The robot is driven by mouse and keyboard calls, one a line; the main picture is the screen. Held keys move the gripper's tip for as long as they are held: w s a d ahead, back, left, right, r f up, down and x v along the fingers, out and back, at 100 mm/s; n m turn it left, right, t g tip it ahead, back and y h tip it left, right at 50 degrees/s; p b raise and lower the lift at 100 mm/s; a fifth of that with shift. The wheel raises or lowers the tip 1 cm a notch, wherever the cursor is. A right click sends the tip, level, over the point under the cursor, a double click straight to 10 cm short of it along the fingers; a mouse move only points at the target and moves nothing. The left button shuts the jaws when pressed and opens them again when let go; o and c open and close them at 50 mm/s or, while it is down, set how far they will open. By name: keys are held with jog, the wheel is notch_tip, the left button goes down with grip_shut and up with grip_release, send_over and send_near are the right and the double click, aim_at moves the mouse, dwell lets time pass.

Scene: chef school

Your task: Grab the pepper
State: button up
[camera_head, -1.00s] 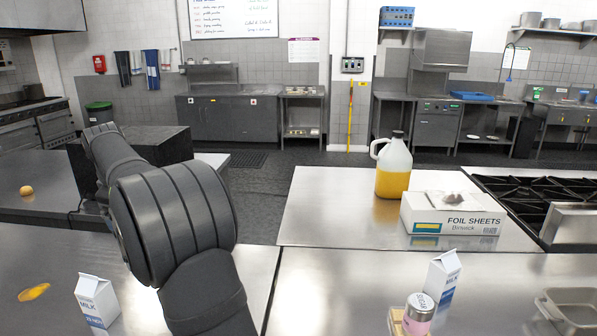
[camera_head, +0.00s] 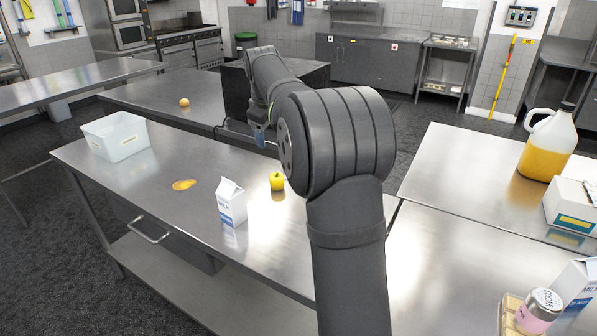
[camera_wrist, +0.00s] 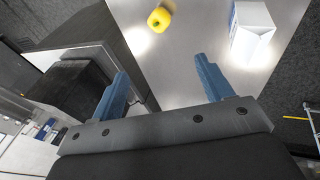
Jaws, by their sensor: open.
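The yellow pepper (camera_head: 277,181) sits on the steel table (camera_head: 150,190), just right of a milk carton (camera_head: 229,203). In the wrist view the pepper (camera_wrist: 159,19) lies at the top, beyond the fingertips and roughly centred between them. My gripper (camera_wrist: 161,68) has its two blue fingers spread apart with nothing between them. In the head view a blue part of my gripper (camera_head: 261,135) shows above and to the left of the pepper, apart from it. My arm hides the rest of the gripper there.
The milk carton also shows in the wrist view (camera_wrist: 250,32), right of the pepper. A dark box (camera_head: 300,82) stands behind the arm. A yellow jug (camera_head: 548,146) is at the right.

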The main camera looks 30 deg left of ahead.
aim_at(277, 176)
jog(key=w+a+f+m+g, duration=0.1)
jog(key=w+a+f+g, duration=0.1)
jog(key=w+f+g, duration=0.5)
jog(key=a+f+t, duration=0.1)
jog(key=f, duration=0.4)
jog(key=w+f+t, duration=0.1)
jog(key=f, duration=0.4)
jog(key=a+f+t, duration=0.1)
jog(key=f, duration=0.5)
jog(key=shift+w+a, duration=0.35)
jog(key=c, duration=1.1)
